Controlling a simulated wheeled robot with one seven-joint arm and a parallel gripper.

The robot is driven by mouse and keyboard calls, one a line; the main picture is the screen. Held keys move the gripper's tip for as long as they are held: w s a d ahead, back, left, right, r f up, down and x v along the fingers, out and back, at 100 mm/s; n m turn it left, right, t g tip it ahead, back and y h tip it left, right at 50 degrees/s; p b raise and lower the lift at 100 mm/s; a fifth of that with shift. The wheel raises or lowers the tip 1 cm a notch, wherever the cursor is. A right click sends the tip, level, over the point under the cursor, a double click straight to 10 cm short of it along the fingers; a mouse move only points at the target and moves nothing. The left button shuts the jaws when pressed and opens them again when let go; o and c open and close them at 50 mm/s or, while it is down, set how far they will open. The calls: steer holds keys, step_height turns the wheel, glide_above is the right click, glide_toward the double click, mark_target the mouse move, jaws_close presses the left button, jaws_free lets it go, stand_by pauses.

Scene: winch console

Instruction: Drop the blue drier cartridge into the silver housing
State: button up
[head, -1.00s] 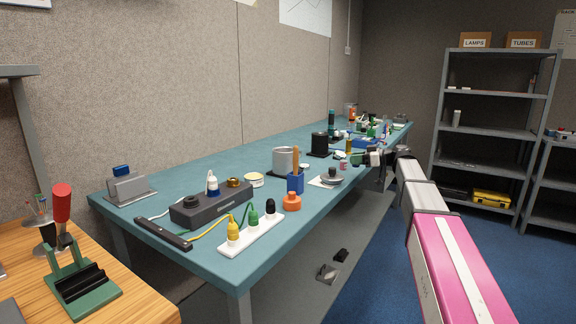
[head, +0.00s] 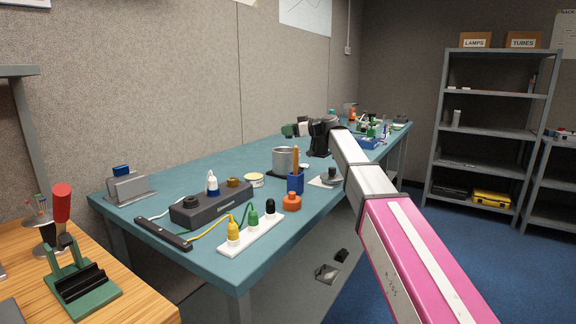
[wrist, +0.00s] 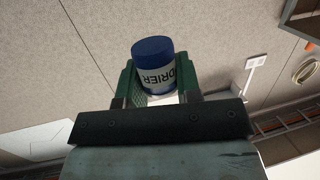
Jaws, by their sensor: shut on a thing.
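The blue drier cartridge (wrist: 153,66) is between the green fingers of my gripper (wrist: 158,84) in the wrist view, with a white band reading DRIER. My gripper is shut on it. In the head view my gripper (head: 289,130) is above the bench, behind and higher than the silver housing; the cartridge cannot be made out there. The silver housing (head: 283,161) is an open-topped grey cylinder standing on a dark base on the blue-green bench. The cartridge is apart from it.
Several small items crowd the far end. The bench's back left is clear.

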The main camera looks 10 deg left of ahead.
steer(key=shift+f, duration=2.9)
steer(key=o, duration=1)
steer(key=v, duration=0.7)
steer(key=shift+d, duration=0.3)
steer(key=shift+d, duration=0.1)
